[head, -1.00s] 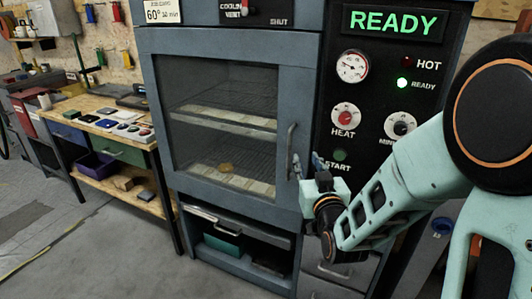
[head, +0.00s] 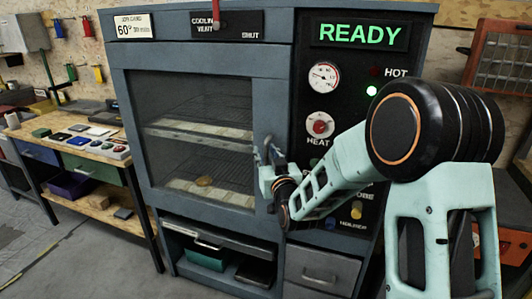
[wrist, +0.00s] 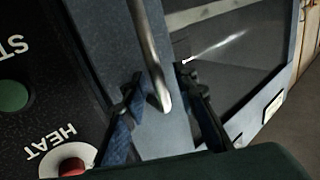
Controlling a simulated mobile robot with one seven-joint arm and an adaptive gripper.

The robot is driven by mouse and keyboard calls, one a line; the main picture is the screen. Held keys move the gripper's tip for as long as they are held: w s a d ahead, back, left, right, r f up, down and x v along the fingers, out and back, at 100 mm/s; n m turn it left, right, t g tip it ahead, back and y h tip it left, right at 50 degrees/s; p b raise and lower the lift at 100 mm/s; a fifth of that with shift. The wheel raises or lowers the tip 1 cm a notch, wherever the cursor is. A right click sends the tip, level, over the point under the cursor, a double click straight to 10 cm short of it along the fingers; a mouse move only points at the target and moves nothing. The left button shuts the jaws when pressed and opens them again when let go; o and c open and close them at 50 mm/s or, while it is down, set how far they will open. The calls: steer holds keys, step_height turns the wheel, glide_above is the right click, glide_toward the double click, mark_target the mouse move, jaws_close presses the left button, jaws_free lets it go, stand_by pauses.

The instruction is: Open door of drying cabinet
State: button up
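The grey drying cabinet's door (head: 132,120) is shut, with a dark mesh window showing racks inside. Its vertical metal handle (wrist: 150,50) is on the door's right side. In the head view the handle is mostly hidden behind my gripper (head: 264,152), which is right at it. In the wrist view, the fingers of my gripper (wrist: 162,112) are apart, one on each side of the handle's end. Gaps show between the handle and both fingers, so it appears not clamped. I cannot tell how deep the handle sits between the fingers.
The control panel with a lit READY sign (head: 358,36) and a HEAT knob (head: 319,125) is right of the door. Below are a pull-out shelf (head: 208,240) and a drawer (head: 318,270). A workbench (head: 85,150) stands at left. Floor in front-left is clear.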

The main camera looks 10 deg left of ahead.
jaws_close()
steer(key=shift+a, duration=0.1)
stand_by(0.6)
